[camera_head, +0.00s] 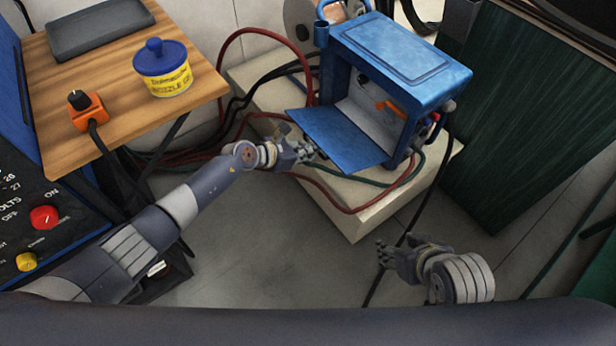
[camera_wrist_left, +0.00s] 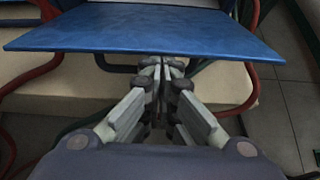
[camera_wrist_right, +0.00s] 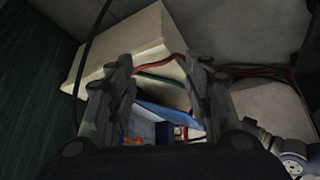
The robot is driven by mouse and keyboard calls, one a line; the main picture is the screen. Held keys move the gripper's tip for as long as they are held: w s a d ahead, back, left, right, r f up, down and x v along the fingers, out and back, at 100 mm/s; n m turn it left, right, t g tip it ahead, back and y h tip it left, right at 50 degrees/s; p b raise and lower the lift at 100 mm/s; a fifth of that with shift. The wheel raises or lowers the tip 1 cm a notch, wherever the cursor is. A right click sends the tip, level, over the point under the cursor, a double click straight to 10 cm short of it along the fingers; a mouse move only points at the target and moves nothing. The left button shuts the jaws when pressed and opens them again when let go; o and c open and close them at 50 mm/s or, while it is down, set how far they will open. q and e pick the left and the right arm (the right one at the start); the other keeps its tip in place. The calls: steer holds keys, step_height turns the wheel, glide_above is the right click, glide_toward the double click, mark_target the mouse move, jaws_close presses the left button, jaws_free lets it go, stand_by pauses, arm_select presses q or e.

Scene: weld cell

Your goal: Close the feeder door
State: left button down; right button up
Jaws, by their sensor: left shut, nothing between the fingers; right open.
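The blue wire feeder (camera_head: 400,58) stands on a pale block. Its door (camera_head: 338,138) is a flat blue panel hanging open, lowered outward toward the lower left, so the grey inside shows. My left gripper (camera_head: 310,152) is shut and empty at the door's outer left edge. In the left wrist view the fingertips (camera_wrist_left: 163,64) are just under the near edge of the door (camera_wrist_left: 150,32); I cannot tell whether they touch it. My right gripper (camera_head: 382,250) is open and empty, low and apart from the feeder. The right wrist view shows the door (camera_wrist_right: 170,115) between the spread fingers (camera_wrist_right: 158,65).
Red, black and green cables run around the pale block (camera_head: 357,215). A wooden table (camera_head: 120,115) at the left holds a yellow tub (camera_head: 163,70) and an orange device (camera_head: 87,110). A dark green panel (camera_head: 530,110) stands at the right. The floor in front is mostly clear.

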arm_select(q)
steer(key=shift+w+d+r+p, duration=0.1)
steer(key=shift+d+r+p, duration=0.05)
steer(key=shift+r+p, duration=0.3)
arm_select(e)
steer(key=s, duration=0.1)
steer(key=s+d+g, duration=0.1)
steer(key=s, duration=0.1)
steer(key=s+f+g, duration=0.1)
steer(key=s, duration=0.1)
steer(key=shift+s+d+h, duration=0.15)
steer(key=shift+d+h, duration=0.1)
steer(key=shift+h, duration=0.05)
steer(key=shift+s+r, duration=0.1)
arm_select(q)
steer(key=shift+w+d+r+g+y+p, duration=0.2)
steer(key=shift+r+g+y+p, duration=0.25)
steer(key=shift+p, duration=0.45)
arm_select(e)
steer(key=shift+v, duration=0.8)
arm_select(q)
steer(key=shift+r, duration=0.1)
